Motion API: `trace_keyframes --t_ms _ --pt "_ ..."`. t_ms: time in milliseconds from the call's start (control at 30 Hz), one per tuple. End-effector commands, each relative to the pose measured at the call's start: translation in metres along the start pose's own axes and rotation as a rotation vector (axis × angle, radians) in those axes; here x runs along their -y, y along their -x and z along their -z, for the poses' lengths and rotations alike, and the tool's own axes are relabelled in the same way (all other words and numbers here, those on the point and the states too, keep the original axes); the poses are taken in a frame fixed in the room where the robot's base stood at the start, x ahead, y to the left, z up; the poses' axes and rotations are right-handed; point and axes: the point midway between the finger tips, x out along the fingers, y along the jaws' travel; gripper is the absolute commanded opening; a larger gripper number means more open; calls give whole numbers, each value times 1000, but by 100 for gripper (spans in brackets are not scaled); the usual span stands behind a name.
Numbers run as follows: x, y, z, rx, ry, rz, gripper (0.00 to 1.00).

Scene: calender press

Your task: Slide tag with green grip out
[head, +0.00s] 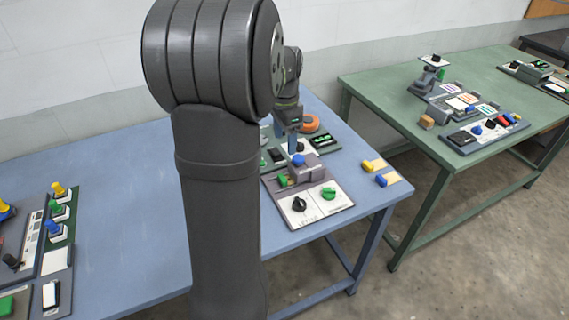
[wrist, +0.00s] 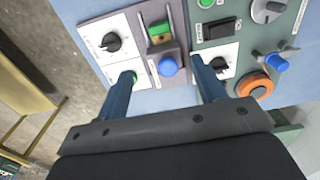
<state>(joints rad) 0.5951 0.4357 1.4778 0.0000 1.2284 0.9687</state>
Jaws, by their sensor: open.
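The green grip of the tag (head: 283,181) shows at the left side of a grey block (head: 308,170) on the purple-grey panel. In the wrist view the green grip (wrist: 159,29) sits at the block's upper part; the tag's body is not clearly visible. A blue knob (head: 298,160) stands by the block and also shows in the wrist view (wrist: 168,66). My gripper (head: 293,148) is open and empty above the panel. In the wrist view its fingers (wrist: 161,68) stand wide apart, with the blue knob between them in the picture and the green grip beyond.
The panel carries a black knob (head: 299,205) and a green knob (head: 329,193); the left finger partly hides the green knob in the wrist view. Yellow-grip (head: 372,166) and blue-grip (head: 386,180) tags lie to the right. An orange ring (head: 310,123) is behind. The blue table's (head: 120,200) middle is clear.

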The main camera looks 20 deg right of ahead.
Motion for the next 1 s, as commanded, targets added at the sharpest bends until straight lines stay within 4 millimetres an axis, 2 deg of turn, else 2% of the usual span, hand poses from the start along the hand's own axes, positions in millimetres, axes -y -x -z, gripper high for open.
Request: trace_keyframes --t_ms 33,400,600,800,1000 --pt "0 -12 0 2 0 -3 64" --pt "-1 -86 0 3 0 -4 64" --pt "0 -119 0 1 0 -2 64" --pt "0 -137 0 1 0 -1 64" --pt "0 -141 0 0 0 1 64"
